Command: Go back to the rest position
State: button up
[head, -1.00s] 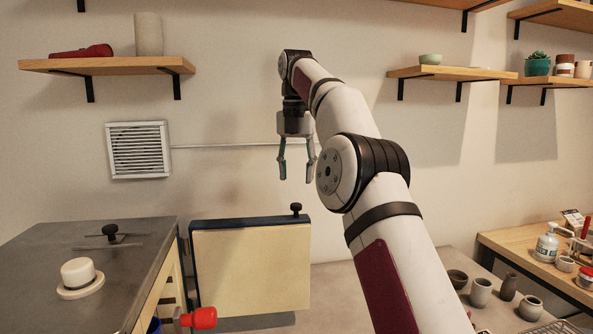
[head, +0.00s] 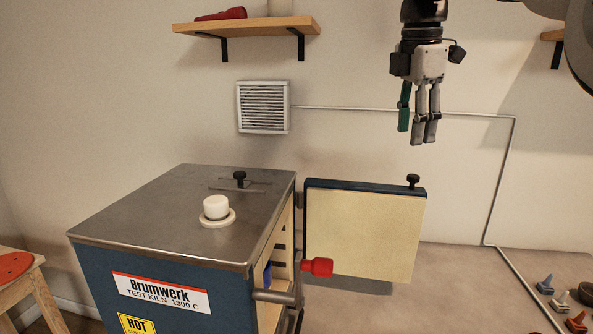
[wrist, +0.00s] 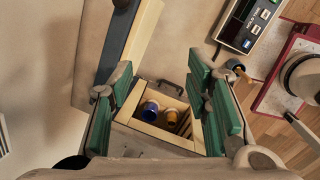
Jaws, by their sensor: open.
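My gripper (head: 418,138) hangs high at the upper right of the head view, fingers pointing down, open and empty. It is in front of the wall, well above the kiln door. In the wrist view its green-padded fingers (wrist: 168,100) stand apart with nothing between them. The blue kiln (head: 180,210) has its door (head: 365,232) swung open to the right. Through the opening, the wrist view shows a blue vessel (wrist: 150,110) and an orange one (wrist: 172,117) inside, apart from my fingers.
A wall shelf (head: 250,27) is to the left of my gripper. A wooden stool (head: 25,290) stands at the left. Small coloured tools (head: 576,323) lie at the lower right.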

jog(key=s+f+m+t, duration=0.1)
jog(key=s+f+m, duration=0.5)
jog(key=s, duration=0.4)
jog(key=s+a+f+m+t, duration=0.1)
jog(key=s+f+m, duration=0.5)
jog(key=s, duration=0.4)
jog(key=s+a+f+m+t+y, duration=0.1)
jog(key=s+f+m, duration=0.5)
jog(key=s+m, duration=0.2)
jog(key=shift+s+a, duration=0.15)
jog(key=shift+s, duration=0.85)
